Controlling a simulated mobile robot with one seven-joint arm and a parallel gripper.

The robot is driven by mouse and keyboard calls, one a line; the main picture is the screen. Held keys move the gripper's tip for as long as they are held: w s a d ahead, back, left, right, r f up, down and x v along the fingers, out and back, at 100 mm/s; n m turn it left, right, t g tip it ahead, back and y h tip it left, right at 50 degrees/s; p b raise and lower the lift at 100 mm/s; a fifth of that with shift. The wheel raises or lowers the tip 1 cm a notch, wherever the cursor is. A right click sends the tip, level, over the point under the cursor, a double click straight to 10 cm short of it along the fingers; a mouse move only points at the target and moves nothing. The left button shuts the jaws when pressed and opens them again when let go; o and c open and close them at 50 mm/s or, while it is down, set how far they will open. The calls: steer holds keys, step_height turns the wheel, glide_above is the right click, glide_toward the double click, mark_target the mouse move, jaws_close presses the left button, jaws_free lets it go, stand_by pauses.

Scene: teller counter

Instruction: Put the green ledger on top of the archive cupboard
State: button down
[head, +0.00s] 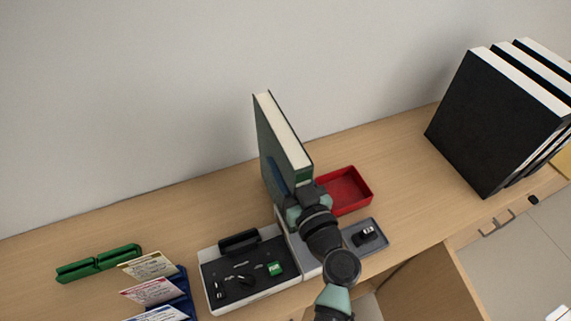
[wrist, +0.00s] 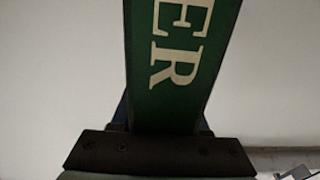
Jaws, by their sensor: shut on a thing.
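The green ledger (head: 278,148) stands upright and tilted in the head view, its pale page edge facing up and right. My gripper (head: 297,188) is shut on its lower near end, above the counter beside the trays. In the wrist view the green spine of the ledger (wrist: 172,75) fills the middle between the fingers, with the pale letters "ER" on it. The ledger's lower end is partly hidden by my gripper, and I cannot tell whether it touches anything below. I cannot pick out the archive cupboard for certain in either view.
On the wooden counter (head: 400,150) are a red tray (head: 365,202), a grey tray (head: 375,246), a white-rimmed tray (head: 210,288), card holders and a green item (head: 98,264). Black binders (head: 490,120) stand at right. A wooden panel (head: 425,285) and handle show below the counter's edge.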

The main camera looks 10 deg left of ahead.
stand_by(0.4)
steer(key=shift+c, duration=2)
jaws_free()
steer(key=shift+f, duration=0.2)
